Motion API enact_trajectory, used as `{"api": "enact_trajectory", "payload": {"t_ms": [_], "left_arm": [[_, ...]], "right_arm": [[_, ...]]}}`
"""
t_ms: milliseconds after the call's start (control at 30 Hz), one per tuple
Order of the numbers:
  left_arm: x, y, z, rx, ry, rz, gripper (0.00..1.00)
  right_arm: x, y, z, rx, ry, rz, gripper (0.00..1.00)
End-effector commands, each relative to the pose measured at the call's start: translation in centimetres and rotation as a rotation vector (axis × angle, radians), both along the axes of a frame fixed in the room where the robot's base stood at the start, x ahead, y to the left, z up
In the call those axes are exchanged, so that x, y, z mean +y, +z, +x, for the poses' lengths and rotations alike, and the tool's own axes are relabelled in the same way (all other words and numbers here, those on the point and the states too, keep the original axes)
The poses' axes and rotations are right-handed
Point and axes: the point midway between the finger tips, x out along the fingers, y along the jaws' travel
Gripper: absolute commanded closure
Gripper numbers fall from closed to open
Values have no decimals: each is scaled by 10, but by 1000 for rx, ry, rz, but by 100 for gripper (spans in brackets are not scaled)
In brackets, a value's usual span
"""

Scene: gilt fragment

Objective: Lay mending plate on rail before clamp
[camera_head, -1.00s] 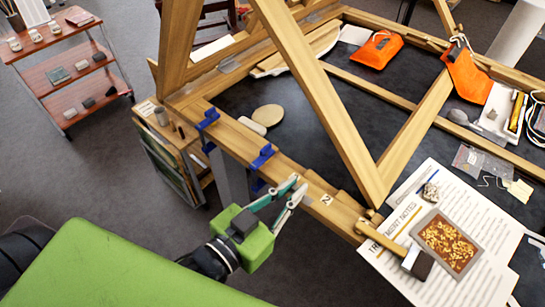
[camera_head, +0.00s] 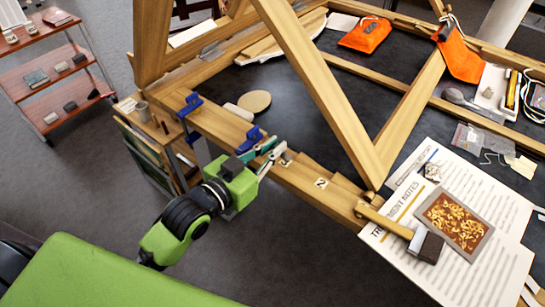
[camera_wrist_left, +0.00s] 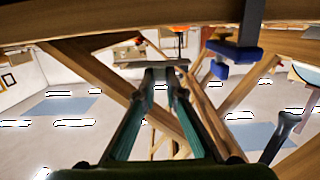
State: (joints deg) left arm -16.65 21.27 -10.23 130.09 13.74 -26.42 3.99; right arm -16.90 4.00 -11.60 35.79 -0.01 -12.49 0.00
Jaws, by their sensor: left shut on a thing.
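My left gripper (camera_head: 276,153) reaches the front wooden rail (camera_head: 222,124) just right of the nearer blue clamp (camera_head: 251,140). In the left wrist view its two teal fingers (camera_wrist_left: 160,76) are shut on a thin grey strip, the mending plate (camera_wrist_left: 151,64), which lies crosswise at their tips. In the head view I cannot make out the plate at the fingertips. The blue clamp also shows in the wrist view (camera_wrist_left: 233,67), right of the fingers. I cannot tell whether the plate touches the rail. My right gripper is not in view.
A second blue clamp (camera_head: 189,103) sits farther left on the rail. A number 2 tag (camera_head: 320,183) lies to the right. Slanted wooden beams (camera_head: 318,85) rise behind the rail.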

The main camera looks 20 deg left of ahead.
Motion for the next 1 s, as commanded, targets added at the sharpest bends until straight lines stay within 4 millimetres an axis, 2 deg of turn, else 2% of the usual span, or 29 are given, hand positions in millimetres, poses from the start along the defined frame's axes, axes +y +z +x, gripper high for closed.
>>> {"api": "enact_trajectory", "payload": {"t_ms": [100,300,700,733,767,1000], "left_arm": [[4,-10,7,0,1,3,100],[3,-35,5,1,1,0,100],[3,-41,5,0,1,1,100],[3,-41,5,0,1,1,82],[3,-40,5,0,1,1,74],[3,-40,5,-1,1,1,73]], "right_arm": [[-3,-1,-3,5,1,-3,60],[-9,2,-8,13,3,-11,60],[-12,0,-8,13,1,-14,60],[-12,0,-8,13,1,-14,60],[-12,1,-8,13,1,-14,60],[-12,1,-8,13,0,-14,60]]}}
